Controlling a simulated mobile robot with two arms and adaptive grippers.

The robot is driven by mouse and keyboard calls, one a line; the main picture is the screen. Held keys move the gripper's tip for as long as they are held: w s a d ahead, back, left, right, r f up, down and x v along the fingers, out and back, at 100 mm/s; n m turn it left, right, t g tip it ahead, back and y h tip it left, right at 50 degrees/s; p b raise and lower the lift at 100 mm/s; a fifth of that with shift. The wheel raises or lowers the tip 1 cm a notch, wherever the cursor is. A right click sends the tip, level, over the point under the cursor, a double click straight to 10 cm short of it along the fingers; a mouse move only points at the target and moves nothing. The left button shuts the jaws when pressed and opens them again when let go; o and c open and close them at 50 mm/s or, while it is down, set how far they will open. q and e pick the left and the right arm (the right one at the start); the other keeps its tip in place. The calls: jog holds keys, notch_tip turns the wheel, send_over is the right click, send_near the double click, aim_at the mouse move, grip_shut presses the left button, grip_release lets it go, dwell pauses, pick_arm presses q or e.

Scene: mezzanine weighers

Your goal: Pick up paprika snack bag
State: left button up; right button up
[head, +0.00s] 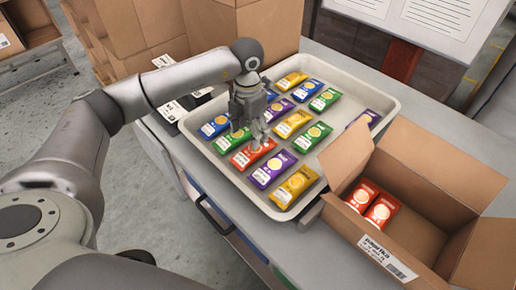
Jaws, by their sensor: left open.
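A red snack bag (248,156), the only red one on the tray, lies flat near the front left of a pale tray (222,167); its print is too small to read. My left gripper (249,137) is open, pointing down just above this bag, and its fingers hide part of it. I cannot tell whether the fingers touch the bag. Two more red bags (365,195) lie side by side in an open cardboard box (428,188) at the right. My right gripper is not in view.
Yellow bags (293,187), blue bags (214,127), green bags (311,137) and purple bags (271,168) lie close around the red one. The tray stands on a grey table (180,150). Cardboard boxes (130,30) are stacked at the back left.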

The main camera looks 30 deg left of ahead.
aim_at(248, 152)
pick_arm(q)
jog(key=f, duration=0.1)
jog(key=s+f, duration=0.1)
jog(key=f, duration=0.1)
jog(key=shift+s, duration=0.1)
jog(key=shift+f+p, duration=0.25)
jog(key=shift+p, duration=0.15)
notch_tip(248, 152, down, 4)
jog(key=shift+f+p, duration=0.2)
jog(key=shift+p, duration=0.75)
jog(key=shift+f, duration=0.35)
jog(key=shift+c, duration=0.5)
jog(key=c, duration=0.7)
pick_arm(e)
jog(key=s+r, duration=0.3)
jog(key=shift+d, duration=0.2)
